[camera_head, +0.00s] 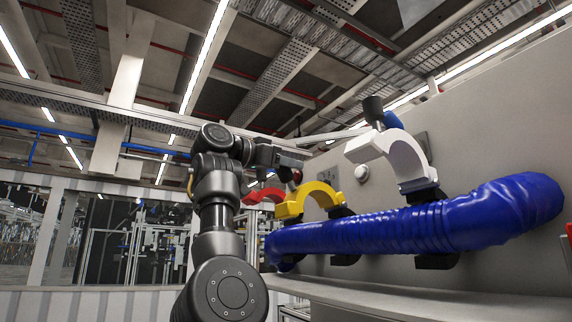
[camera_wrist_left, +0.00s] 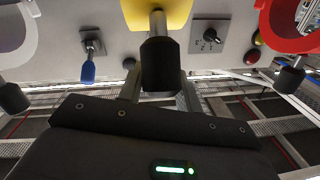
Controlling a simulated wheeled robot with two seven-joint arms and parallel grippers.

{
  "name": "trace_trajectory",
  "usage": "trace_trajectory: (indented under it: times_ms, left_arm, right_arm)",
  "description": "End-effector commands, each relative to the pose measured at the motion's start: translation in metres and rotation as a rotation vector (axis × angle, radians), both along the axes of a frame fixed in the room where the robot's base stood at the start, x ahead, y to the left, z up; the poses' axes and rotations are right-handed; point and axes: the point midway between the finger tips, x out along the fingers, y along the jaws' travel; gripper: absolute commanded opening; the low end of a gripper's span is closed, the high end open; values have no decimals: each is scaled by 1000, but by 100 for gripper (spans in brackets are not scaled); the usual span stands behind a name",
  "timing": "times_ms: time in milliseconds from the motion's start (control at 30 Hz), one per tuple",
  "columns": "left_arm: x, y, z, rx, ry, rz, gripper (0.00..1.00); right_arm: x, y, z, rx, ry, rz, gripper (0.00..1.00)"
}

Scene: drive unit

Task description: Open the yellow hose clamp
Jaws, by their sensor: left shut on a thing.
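The yellow hose clamp (camera_head: 313,192) is an arch on the blue hose (camera_head: 390,232). The arch stands above the hose, with a gap showing beneath it. It is also at the top of the left wrist view (camera_wrist_left: 155,12), with a metal stem and black handle (camera_wrist_left: 160,65) on it. My left gripper (camera_head: 287,163) is beside the top of the yellow clamp. In the left wrist view its fingers (camera_wrist_left: 160,92) are shut on that black handle. The handle is mostly hidden in the head view. My right gripper is in neither view.
The white clamp (camera_head: 403,160) stands raised to the right, its dark handle (camera_head: 373,108) pointing up. The red clamp (camera_head: 262,194) is close on the left. The grey panel behind carries a rotary switch (camera_wrist_left: 208,35) and a blue-handled switch (camera_wrist_left: 88,68). A ledge (camera_head: 420,298) runs below the hose.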

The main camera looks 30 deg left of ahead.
Motion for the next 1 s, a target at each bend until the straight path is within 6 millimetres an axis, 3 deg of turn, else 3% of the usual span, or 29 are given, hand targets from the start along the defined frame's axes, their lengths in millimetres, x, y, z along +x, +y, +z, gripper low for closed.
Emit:
trace_trajectory:
  times_ms: [633, 667, 700, 800, 1000]
  left_arm:
    - [2, 0, -4, 5, 10, -1, 0]
    - [2, -1, -4, 5, 10, -1, 36]
    - [2, 0, -4, 5, 10, -1, 41]
    - [1, 0, -3, 4, 8, -1, 53]
    - [0, 1, -2, 3, 7, 1, 53]
  right_arm:
    - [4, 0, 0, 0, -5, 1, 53]
    - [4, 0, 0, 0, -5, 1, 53]
    - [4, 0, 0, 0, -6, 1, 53]
    - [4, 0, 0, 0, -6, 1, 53]
    - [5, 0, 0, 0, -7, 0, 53]
